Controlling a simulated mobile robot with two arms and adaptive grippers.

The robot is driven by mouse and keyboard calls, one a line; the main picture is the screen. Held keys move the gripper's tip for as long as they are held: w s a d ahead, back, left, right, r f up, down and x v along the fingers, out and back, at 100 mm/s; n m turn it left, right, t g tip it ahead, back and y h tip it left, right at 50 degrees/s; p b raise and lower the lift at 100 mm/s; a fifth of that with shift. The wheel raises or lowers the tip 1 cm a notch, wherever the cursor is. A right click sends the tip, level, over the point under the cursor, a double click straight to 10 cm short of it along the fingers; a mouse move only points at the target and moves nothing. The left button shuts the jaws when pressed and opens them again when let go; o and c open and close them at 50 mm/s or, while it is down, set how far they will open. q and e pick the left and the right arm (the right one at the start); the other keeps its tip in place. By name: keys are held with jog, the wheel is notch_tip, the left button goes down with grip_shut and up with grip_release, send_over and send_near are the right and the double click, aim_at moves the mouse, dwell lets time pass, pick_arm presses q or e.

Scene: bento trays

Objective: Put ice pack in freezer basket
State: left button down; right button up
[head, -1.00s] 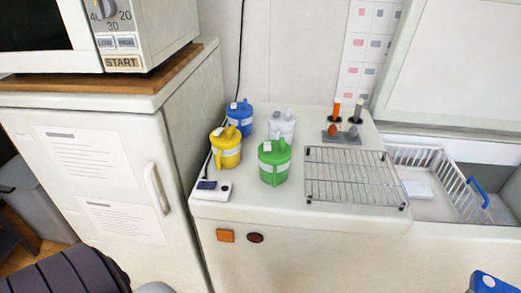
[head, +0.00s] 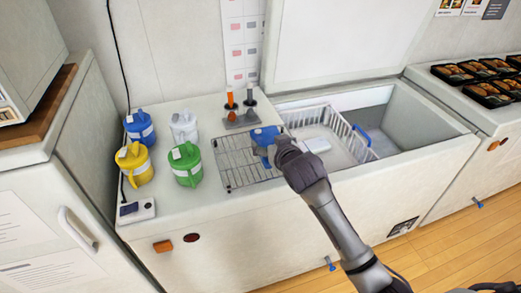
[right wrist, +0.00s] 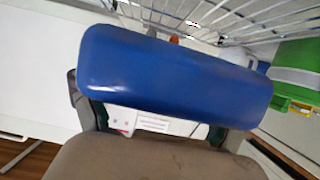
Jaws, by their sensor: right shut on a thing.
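The blue ice pack (head: 264,136) is held in my right gripper (head: 276,148), which is shut on it. In the head view it appears over the right end of the wire rack, just left of the freezer opening; its height is hard to tell. In the right wrist view the ice pack (right wrist: 172,78) lies across the fingers and hides much of the scene behind. The white wire freezer basket (head: 351,138) sits inside the open chest freezer, to the right of my gripper, with a white pack (head: 317,145) in it. My left gripper is not in view.
Blue, white, yellow and green (head: 186,166) lidded mugs stand left of the wire rack (head: 238,172). A small stand (head: 241,118) is behind the rack. The freezer lid (head: 335,40) stands open. Food trays (head: 490,93) are on the far right counter.

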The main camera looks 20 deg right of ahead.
aim_at(262, 141)
jog(key=w, duration=0.1)
jog(key=w+a+f, duration=0.1)
jog(key=w+f, duration=0.1)
jog(key=shift+w+a+f, duration=0.1)
jog(key=shift+w+a, duration=0.2)
jog(key=shift+w, duration=0.05)
jog(key=shift+f+p, duration=0.4)
jog(key=shift+f, duration=1.7)
jog(key=shift+f, duration=0.15)
jog(key=o, duration=1.2)
